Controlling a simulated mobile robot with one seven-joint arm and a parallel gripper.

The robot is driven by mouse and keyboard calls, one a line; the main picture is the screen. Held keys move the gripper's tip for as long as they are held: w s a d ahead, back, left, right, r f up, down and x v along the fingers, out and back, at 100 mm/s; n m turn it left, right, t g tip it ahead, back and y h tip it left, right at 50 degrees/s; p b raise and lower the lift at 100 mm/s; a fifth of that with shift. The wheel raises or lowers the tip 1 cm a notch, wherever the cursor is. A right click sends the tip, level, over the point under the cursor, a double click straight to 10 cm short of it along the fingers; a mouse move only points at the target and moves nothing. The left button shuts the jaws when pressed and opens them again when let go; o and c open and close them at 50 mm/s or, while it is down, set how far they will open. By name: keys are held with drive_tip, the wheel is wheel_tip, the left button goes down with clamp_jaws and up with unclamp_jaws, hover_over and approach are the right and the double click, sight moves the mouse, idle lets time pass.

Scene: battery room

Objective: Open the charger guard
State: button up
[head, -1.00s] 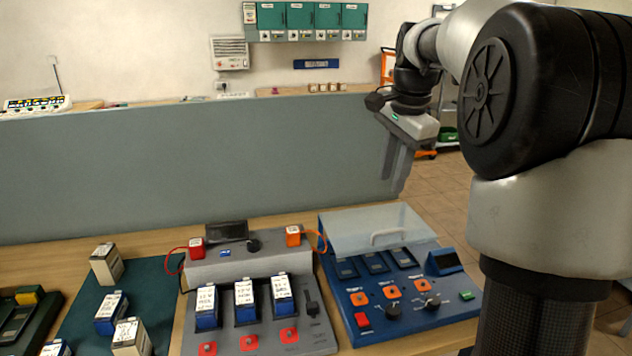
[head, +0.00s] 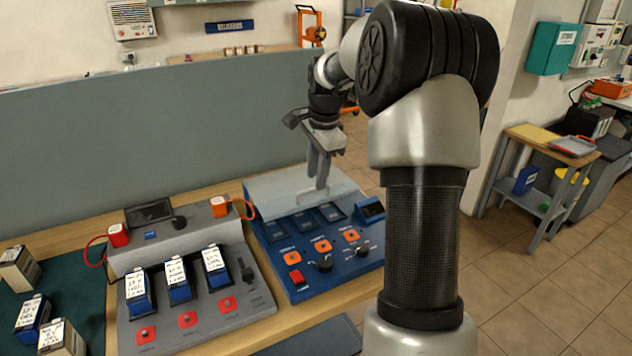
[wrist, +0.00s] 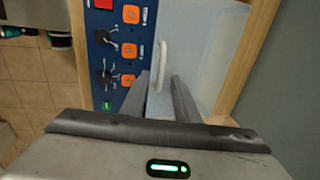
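The charger guard (head: 268,194) is a clear, pale cover lying over the back part of the blue charger (head: 291,279), and it looks shut. Its white handle (head: 309,203) runs along the front edge and also shows in the wrist view (wrist: 161,66). My gripper (head: 319,186) points down just above the guard, near the handle. In the wrist view my gripper (wrist: 161,80) is open, its two fingers apart with the near end of the handle in line with the gap between them. I cannot tell if the fingers touch the handle.
A grey tester (head: 215,300) with several blue-and-white batteries stands left of the charger. A grey-green partition (head: 150,130) rises behind the bench. A wooden trolley (head: 545,150) stands on the right, with open floor before it.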

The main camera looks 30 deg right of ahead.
drive_tip(key=shift+w+f, duration=0.2)
drive_tip(key=shift+f, duration=1)
clamp_jaws()
drive_tip(key=shift+r, duration=0.1)
